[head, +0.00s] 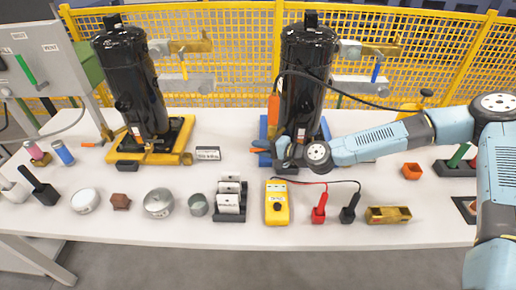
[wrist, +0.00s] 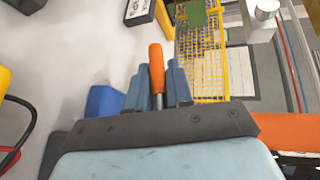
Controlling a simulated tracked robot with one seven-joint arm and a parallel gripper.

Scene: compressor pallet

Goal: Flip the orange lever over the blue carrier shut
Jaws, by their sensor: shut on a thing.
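The blue carrier (head: 263,127) is under the right black compressor (head: 306,75); a blue part also shows left of my fingers in the wrist view (wrist: 104,102). The orange lever (head: 261,144) is at the carrier's front left, its end sticking out past my fingers. My gripper (head: 272,150) reaches in from the right, low in front of the compressor. In the wrist view, the lever's orange handle (wrist: 156,60) and metal shaft stand between my two blue-grey fingers (wrist: 158,88), which are shut on it. My gripper hides the lever's base and much of the carrier's front.
An orange tool (head: 273,108) with a black cable is close above my gripper, beside the compressor. A yellow meter (head: 277,204) with red and black leads and a card rack (head: 231,198) stand in front. The left compressor (head: 130,80) sits in a yellow carrier (head: 178,146).

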